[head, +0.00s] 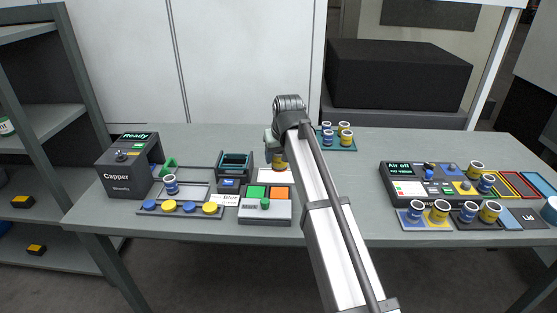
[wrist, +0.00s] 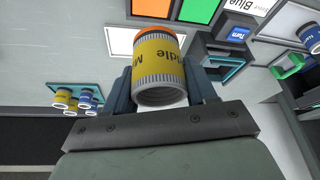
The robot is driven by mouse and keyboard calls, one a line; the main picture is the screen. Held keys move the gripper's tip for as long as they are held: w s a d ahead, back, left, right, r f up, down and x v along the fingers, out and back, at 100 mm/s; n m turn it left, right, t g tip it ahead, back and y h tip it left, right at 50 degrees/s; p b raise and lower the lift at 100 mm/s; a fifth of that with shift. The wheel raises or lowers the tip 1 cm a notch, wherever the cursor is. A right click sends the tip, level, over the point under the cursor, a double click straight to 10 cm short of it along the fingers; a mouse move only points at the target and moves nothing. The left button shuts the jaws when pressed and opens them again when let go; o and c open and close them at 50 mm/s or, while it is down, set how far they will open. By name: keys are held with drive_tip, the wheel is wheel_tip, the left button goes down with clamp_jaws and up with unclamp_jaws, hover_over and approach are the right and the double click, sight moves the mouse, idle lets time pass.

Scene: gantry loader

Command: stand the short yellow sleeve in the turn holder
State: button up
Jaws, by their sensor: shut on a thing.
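My gripper (head: 279,150) is shut on a yellow sleeve (head: 279,162), held at the middle of the table above a white pad. In the wrist view, the sleeve (wrist: 160,62) sits between both fingers, with its open grey ribbed end toward the camera, upside-down dark lettering and an orange band at the far end. The turn holder (head: 235,163) is a dark block with a teal-edged opening, just left of my gripper. Its small "Turn" display shows in the wrist view (wrist: 238,33). My gripper and arm hide part of the sleeve in the head view.
A box with green and orange squares (head: 265,208) stands in front of the holder. The Capper (head: 127,168) is at the left. A teal tray (head: 338,148) with several sleeves is behind right. A panel (head: 396,188) and more sleeves are at the right.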

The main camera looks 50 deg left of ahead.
drive_tip(key=shift+r, duration=0.2)
drive_tip(key=shift+n, duration=0.5)
drive_tip(key=s+a+f, duration=0.1)
drive_tip(key=s+a, duration=0.1)
drive_tip(key=a, duration=0.3)
drive_tip(key=s+a+f, duration=0.1)
drive_tip(key=s+a, duration=0.1)
drive_tip(key=a, duration=0.4)
drive_tip(key=s+a, duration=0.2)
drive_tip(key=a, duration=0.4)
drive_tip(key=shift+s+f, duration=0.2)
drive_tip(key=shift+f, duration=0.2)
drive_tip(key=shift+w+a+r+m+t, duration=0.15)
drive_tip(key=shift+w+a+m+t, duration=0.1)
drive_tip(key=shift+w+a+m, duration=0.6)
drive_tip(key=shift+w+a+r+m+t, duration=0.15)
drive_tip(key=shift+w+a+m+t, duration=0.1)
drive_tip(key=shift+w+a+m, duration=0.6)
